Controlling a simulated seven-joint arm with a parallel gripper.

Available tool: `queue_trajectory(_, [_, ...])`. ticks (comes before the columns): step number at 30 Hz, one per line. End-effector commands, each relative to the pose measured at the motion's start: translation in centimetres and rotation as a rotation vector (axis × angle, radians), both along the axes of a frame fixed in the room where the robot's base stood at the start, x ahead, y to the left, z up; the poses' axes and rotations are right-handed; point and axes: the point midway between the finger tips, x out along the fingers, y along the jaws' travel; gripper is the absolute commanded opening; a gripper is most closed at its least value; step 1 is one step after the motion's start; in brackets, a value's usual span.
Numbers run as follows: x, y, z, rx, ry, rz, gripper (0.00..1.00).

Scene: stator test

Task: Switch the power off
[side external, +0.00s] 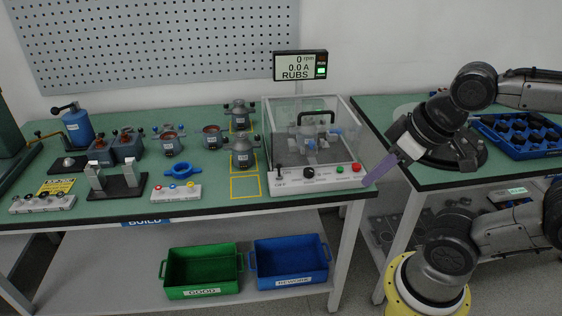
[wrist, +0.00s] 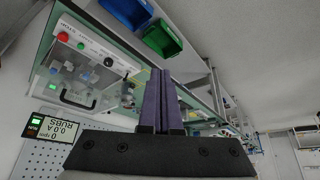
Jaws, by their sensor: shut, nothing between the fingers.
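The test station (side external: 290,188) is a white box with a clear cover at the right end of the green bench. Its front panel has a dark toggle switch (side external: 279,171) at the left, a black knob (side external: 308,172), a green button (side external: 340,169) and a red button (side external: 356,167). A motor sits under the closed cover. The display (side external: 300,66) reads 0 rpm, 0.0 A, RUBS with a green light. My gripper (side external: 368,182) is shut and empty, its purple fingers just right of the red button; contact cannot be told. The wrist view shows the fingers (wrist: 163,75) together and the panel's knob (wrist: 108,62).
Several motor parts and fixtures stand on the bench (side external: 225,205) left of the station. A green bin (side external: 164,270) and a blue bin (side external: 252,262) stand on the shelf below. A second bench with a blue tray (side external: 484,122) is at the right, across a gap.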

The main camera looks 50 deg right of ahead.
Motion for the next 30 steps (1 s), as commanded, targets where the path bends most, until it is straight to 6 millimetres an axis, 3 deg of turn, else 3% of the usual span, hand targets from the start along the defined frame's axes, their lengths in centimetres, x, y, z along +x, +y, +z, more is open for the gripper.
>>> queue_trajectory(11, [0.0, 0.0, 0.0, 0.0, 0.0, 0.0, 0.0])
queue_trajectory(18, [0.4, -0.3, 0.4, 0.046, -0.023, -0.11, 0.4])
queue_trajectory(19, [0.9, -0.6, 0.9, 0.056, -0.044, -0.148, 0.4])
queue_trajectory(23, [4.4, -2.4, 3.4, 0.092, -0.121, -0.357, 0.4])
queue_trajectory(27, [10.9, -4.6, 4.7, 0.113, -0.167, -0.576, 0.4])
queue_trajectory(30, [16.4, -6.0, 3.8, 0.114, -0.184, -0.701, 0.4])
